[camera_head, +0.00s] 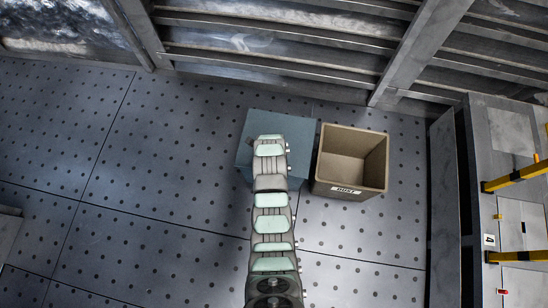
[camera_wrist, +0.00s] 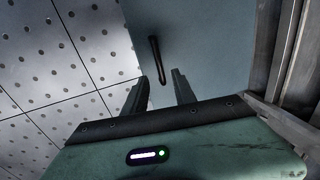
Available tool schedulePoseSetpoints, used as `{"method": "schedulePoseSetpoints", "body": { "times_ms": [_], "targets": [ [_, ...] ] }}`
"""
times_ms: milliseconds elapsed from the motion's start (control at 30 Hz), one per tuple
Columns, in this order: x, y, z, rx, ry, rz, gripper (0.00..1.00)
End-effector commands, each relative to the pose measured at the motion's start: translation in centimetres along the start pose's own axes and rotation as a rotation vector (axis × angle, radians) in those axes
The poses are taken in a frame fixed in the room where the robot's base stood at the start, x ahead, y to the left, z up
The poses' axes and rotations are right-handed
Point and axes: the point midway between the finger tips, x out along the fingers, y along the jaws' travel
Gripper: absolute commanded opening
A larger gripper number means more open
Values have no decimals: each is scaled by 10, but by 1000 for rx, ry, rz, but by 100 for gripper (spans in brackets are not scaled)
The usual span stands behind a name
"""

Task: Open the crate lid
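The crate (camera_head: 246,135) is a blue-grey box on the floor, its top partly hidden behind my arm in the head view. In the wrist view its flat blue-grey lid (camera_wrist: 215,45) fills the upper middle and appears closed. A thin dark handle (camera_wrist: 155,55) stands out on the lid. My gripper (camera_wrist: 160,77) points at the lid with its two fingers apart. The near end of the handle shows in the gap between the fingertips; I cannot tell whether it lies between them in depth. No contact is visible. My gripper is hidden in the head view.
An open, empty-looking tan bin (camera_head: 350,189) with a white label stands close to the crate's right. Metal slatted panels (camera_head: 270,60) run behind. A grey structure with yellow bars (camera_head: 515,178) is at the far right.

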Motion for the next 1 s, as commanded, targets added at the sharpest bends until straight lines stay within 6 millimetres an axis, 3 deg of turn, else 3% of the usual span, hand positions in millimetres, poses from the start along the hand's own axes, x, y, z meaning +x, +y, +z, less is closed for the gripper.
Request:
{"method": "schedulePoseSetpoints", "body": {
  "times_ms": [100, 300, 767, 1000],
  "targets": [
    [23, 2, 0, -1, 1, 4, 32],
    [43, 0, 0, -1, 0, 1, 32],
    [50, -1, 0, 0, -1, -3, 32],
    [50, 0, 0, -1, -1, -2, 13]
  ]
}}
